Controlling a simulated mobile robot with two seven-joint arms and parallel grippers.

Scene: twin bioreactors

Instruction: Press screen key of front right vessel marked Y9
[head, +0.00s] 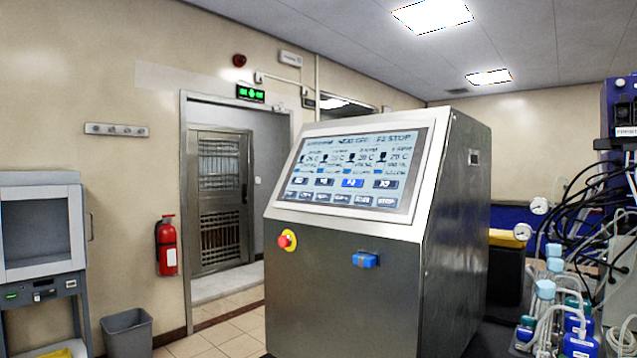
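A tilted touch screen (352,168) is set in the sloping top of a steel control cabinet (355,285). It shows several columns of readings, with a row of dark blue keys below them. One key (352,183) right of the middle is brighter blue than the others. The rightmost key (386,184) in that row has a short label that may end in 9; the labels are too small to read surely. A lower row of keys (340,198) runs along the screen's bottom. Neither of my grippers is in view.
A red emergency stop button (287,240) and a blue connector (365,260) are on the cabinet front. Bottles, hoses and cables (575,310) crowd the right. A fire extinguisher (167,246), a bin (127,332) and a glass-fronted unit (38,232) stand left.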

